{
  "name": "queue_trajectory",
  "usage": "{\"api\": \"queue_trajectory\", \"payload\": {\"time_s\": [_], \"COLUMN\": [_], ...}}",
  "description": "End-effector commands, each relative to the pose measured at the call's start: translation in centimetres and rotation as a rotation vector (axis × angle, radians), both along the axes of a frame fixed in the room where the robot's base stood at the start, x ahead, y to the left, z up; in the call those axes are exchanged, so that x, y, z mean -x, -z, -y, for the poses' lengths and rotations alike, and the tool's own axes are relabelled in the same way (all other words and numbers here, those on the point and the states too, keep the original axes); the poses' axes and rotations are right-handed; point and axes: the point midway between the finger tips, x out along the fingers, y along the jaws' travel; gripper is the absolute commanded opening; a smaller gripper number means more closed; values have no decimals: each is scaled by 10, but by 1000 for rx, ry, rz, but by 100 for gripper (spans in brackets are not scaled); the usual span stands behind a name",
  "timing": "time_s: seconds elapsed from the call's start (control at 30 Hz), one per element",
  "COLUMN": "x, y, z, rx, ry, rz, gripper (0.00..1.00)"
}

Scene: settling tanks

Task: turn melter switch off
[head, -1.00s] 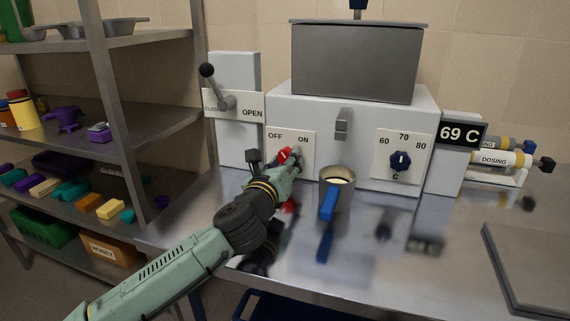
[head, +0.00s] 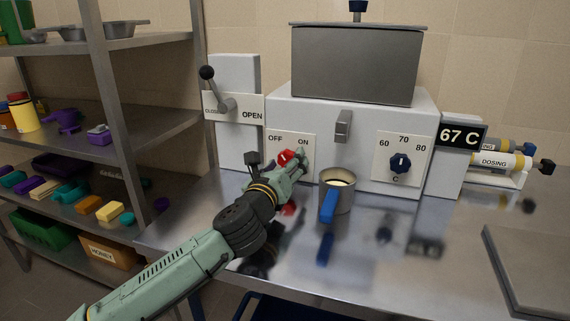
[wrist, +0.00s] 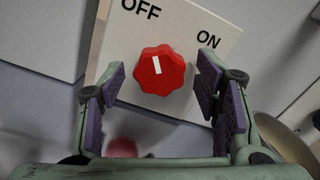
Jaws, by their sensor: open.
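The melter switch is a red knob (head: 286,158) with a white mark, on a white panel (head: 275,148) lettered OFF at left and ON at right. In the wrist view the knob (wrist: 158,78) shows clearly, and its white mark points towards OFF. My gripper (head: 299,162) is in front of the panel, partly covering the knob's right side. In the wrist view its open fingers stand on either side of the knob, with gaps between each finger and the knob. The melter (head: 350,110) is a grey box with a steel tank on top.
A steel cup (head: 345,195) with a blue handle stands close to the right of my gripper. The display (head: 461,135) reads 67 C.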

Motion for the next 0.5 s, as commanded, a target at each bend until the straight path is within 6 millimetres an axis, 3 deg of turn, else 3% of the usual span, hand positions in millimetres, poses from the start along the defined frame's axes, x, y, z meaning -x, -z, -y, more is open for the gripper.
{"api": "queue_trajectory", "payload": {"time_s": [0.27,0.5], "x": [5,45], "y": [0,0], "z": [-2,-16], "rx": [-1,-3], "ry": [0,-4], "rz": [1,2], "gripper": [57,57]}}
